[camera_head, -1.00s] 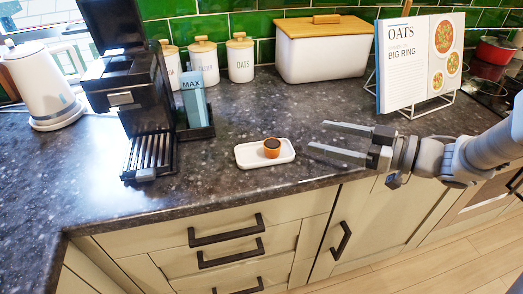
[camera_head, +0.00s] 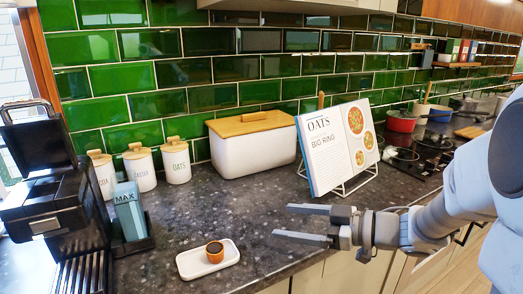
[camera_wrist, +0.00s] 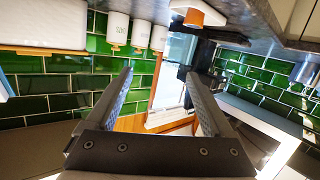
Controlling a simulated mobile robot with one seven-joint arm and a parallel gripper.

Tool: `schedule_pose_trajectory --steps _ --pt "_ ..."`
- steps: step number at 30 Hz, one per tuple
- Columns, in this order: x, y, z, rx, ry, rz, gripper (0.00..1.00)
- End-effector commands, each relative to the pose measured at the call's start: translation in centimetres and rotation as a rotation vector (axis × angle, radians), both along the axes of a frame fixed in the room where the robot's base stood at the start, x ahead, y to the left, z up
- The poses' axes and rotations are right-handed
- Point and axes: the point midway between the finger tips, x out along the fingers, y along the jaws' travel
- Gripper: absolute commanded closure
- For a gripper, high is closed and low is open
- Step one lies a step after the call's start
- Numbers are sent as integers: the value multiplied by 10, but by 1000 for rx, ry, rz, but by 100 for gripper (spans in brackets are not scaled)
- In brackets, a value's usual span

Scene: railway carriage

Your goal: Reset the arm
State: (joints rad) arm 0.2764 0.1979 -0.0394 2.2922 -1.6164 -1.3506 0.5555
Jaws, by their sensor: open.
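My gripper (camera_head: 283,222) is open and empty. It points left above the front part of the dark counter (camera_head: 235,195), to the right of a small white tray (camera_head: 226,258). A small orange-brown cup with a dark top (camera_head: 215,254) stands on that tray, apart from my fingers. In the wrist view my two fingers (camera_wrist: 158,75) are spread with nothing between them. That view is upside down, and the cup (camera_wrist: 197,18) shows at its top edge. My arm reaches in from the right.
A black coffee machine (camera_head: 65,205) stands at left, beside white canisters (camera_head: 140,168) and a white bread box (camera_head: 255,150). A cookbook on a stand (camera_head: 325,155) is behind my gripper. A red pot (camera_head: 402,122) and hob (camera_head: 435,143) are farther right.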

Motion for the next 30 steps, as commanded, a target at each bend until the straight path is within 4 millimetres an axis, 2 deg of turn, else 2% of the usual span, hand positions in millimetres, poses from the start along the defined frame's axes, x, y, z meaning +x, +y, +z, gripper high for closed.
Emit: schedule_pose_trajectory --steps 1,3,7,11,14,17,22,26,30 --pt "12 -3 17 -40 -41 -71 14" --pt "30 -13 34 -101 -91 -197 14" --pt "55 -40 67 -202 -152 -436 14" --pt "64 -74 99 -281 -162 -666 14" --pt "58 -100 120 -328 -132 -829 14" --pt "44 -123 136 -365 -73 -976 14" --pt "1 -150 148 -400 98 -1168 14" --pt "-44 -155 146 -413 275 -1251 14" --pt "-97 -143 140 -415 489 -1268 14"
